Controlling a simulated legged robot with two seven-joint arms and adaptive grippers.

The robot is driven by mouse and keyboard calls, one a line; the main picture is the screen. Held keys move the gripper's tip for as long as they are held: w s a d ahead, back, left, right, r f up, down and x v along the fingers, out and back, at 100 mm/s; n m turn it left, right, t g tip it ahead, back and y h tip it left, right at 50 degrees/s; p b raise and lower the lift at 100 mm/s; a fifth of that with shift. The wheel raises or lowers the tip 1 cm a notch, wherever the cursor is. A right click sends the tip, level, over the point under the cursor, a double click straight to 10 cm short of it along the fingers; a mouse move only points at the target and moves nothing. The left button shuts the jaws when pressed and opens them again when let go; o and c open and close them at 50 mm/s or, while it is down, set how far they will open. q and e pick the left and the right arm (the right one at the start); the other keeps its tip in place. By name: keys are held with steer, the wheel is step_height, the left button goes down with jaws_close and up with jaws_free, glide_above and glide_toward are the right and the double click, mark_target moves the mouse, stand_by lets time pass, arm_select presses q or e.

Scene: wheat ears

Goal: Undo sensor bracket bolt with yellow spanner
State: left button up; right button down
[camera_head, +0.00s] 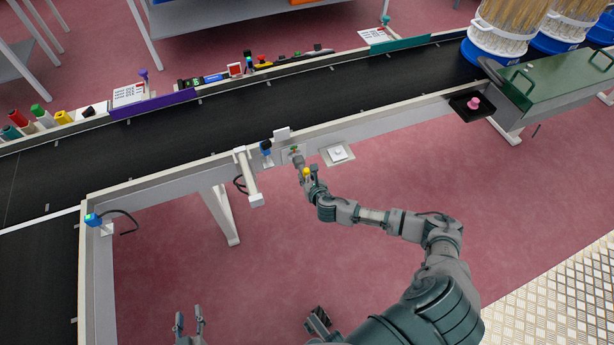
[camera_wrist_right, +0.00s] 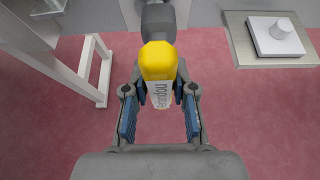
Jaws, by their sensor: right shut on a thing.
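The yellow spanner (camera_head: 306,172) is in my right gripper (camera_head: 311,183), at the front side rail of the conveyor. In the right wrist view its yellow handle (camera_wrist_right: 158,60) sits between the gripper's fingers (camera_wrist_right: 159,100), with its grey shaft (camera_wrist_right: 158,18) pointing away toward the rail. The spanner's head meets or nearly meets a small bracket plate (camera_head: 291,150) on the rail. The bolt itself is hidden or too small to tell. My left gripper (camera_head: 190,323) is open and empty at the bottom edge.
A white plate with a knob (camera_head: 338,153) sticks out right of the spanner. A white post arm (camera_head: 247,178) juts out on the left. A black tray with a pink knob (camera_head: 473,104) is further right. The red floor below is clear.

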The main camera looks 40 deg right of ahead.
stand_by(0.3)
steer(key=shift+a+r+p, duration=0.15)
steer(key=shift+a+p, duration=0.05)
steer(key=shift+p, duration=0.3)
stand_by(0.8)
steer(key=shift+p, duration=0.35)
steer(key=shift+w, duration=0.35)
steer(key=shift+w+d, duration=0.25)
steer(key=shift+w, duration=0.45)
